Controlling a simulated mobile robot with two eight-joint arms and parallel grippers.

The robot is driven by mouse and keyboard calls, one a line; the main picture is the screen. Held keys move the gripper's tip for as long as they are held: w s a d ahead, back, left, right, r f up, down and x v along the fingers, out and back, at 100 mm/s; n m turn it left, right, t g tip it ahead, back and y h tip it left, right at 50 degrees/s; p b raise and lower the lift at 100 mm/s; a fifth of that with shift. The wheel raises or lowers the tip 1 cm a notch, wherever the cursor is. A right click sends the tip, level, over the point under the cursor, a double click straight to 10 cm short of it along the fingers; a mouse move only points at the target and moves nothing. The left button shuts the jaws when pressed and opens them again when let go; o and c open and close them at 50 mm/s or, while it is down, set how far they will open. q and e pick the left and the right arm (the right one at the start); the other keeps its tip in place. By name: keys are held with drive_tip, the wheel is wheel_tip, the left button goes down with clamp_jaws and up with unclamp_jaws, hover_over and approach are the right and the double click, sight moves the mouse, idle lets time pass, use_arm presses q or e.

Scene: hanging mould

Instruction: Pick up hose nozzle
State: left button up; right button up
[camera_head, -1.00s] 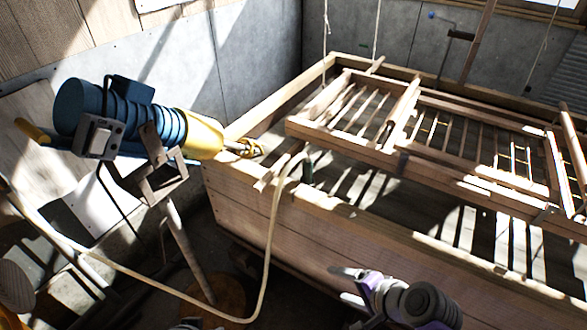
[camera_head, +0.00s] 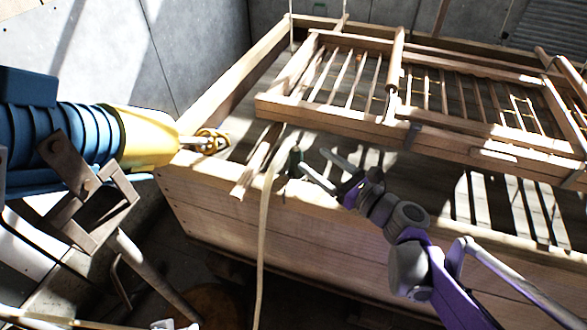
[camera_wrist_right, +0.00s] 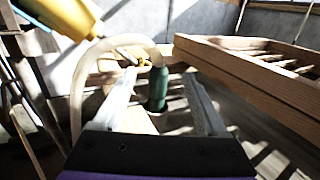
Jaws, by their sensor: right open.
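The hose nozzle (camera_head: 295,160) is a small dark green cylinder on the end of a pale hose (camera_head: 264,225), standing near the vat's front wall. My right gripper (camera_head: 313,164) is open just right of it in the head view. In the right wrist view the green nozzle (camera_wrist_right: 157,90) stands upright between the two spread fingers, beyond the palm. I cannot tell whether either finger touches it. A pale piece at the bottom edge of the head view may be my left gripper (camera_head: 174,325); its jaws cannot be made out.
The wooden vat (camera_head: 300,225) fills the middle, and a slatted wooden mould (camera_head: 330,113) hangs over it on the right. A blue and yellow machine (camera_head: 150,138) juts in from the left, its metal tip by the vat's corner. The hose arches left of my right gripper.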

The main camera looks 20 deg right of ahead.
sight(301, 160)
wheel_tip(301, 160, down, 4)
drive_tip(key=shift+r+b, duration=0.2)
drive_tip(key=shift+b, duration=0.3)
drive_tip(key=shift+x, duration=1)
drive_tip(key=x, duration=0.5)
drive_tip(key=shift+w+a+b, duration=0.2)
drive_tip(key=shift+w+b, duration=0.15)
drive_tip(key=shift+b, duration=0.05)
use_arm(q)
drive_tip(key=f, duration=0.2)
drive_tip(key=shift+w+f, duration=0.2)
drive_tip(key=shift+f, duration=0.2)
use_arm(e)
clamp_jaws()
